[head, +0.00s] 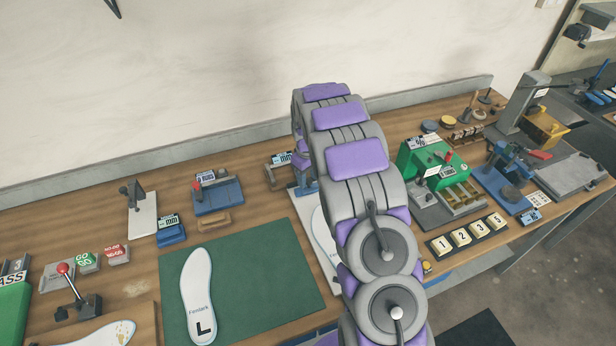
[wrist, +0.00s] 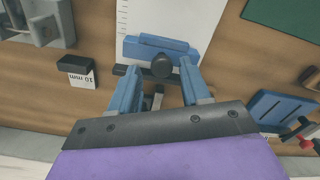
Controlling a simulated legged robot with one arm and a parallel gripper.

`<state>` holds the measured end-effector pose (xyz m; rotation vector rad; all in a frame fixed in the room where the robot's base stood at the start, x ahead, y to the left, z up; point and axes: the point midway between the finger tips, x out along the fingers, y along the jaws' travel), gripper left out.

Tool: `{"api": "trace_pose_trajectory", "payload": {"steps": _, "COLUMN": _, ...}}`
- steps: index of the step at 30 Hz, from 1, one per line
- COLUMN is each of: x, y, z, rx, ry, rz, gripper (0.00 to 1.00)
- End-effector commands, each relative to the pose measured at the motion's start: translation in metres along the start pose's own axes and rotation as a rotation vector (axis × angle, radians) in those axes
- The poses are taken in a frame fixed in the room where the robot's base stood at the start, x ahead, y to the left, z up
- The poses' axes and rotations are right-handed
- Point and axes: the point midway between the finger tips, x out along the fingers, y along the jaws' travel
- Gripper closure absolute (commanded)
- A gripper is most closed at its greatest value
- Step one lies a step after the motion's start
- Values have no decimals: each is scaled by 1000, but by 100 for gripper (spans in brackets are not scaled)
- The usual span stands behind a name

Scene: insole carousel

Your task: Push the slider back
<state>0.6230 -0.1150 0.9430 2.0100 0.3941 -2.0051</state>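In the wrist view, a blue slider (wrist: 150,46) with a round black knob (wrist: 162,66) sits across a white plate with ruler marks (wrist: 192,18). My gripper (wrist: 158,75) has its two blue fingers spread at the slider, one to each side of the knob. A gap shows between the knob and the fingers, and I cannot tell whether the fingertips touch the slider. Part of the white plate (head: 326,238) shows left of my arm.
A green mat (head: 285,270) with a white insole (head: 196,285) lies left of the arm. A blue clamp device (head: 217,196) stands behind the mat. A green machine (head: 424,160) and several numbered blocks (head: 461,238) are to the right. A "10 mm" block (wrist: 76,66) is near the slider.

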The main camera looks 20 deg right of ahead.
Motion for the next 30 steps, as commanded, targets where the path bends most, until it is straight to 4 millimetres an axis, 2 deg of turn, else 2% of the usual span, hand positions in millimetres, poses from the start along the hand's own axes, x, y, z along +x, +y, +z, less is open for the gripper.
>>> {"api": "trace_pose_trajectory", "payload": {"steps": 8, "x": 0, "y": -1, "z": 1, "rx": 0, "ry": -2, "rz": -2, "gripper": 50}}
{"api": "trace_pose_trajectory", "payload": {"steps": 13, "x": -15, "y": -1, "z": 1, "rx": 0, "ry": -1, "rz": -1, "gripper": 50}}
{"api": "trace_pose_trajectory", "payload": {"steps": 30, "x": -136, "y": 1, "z": -1, "rx": 0, "ry": 4, "rz": 2, "gripper": 50}}
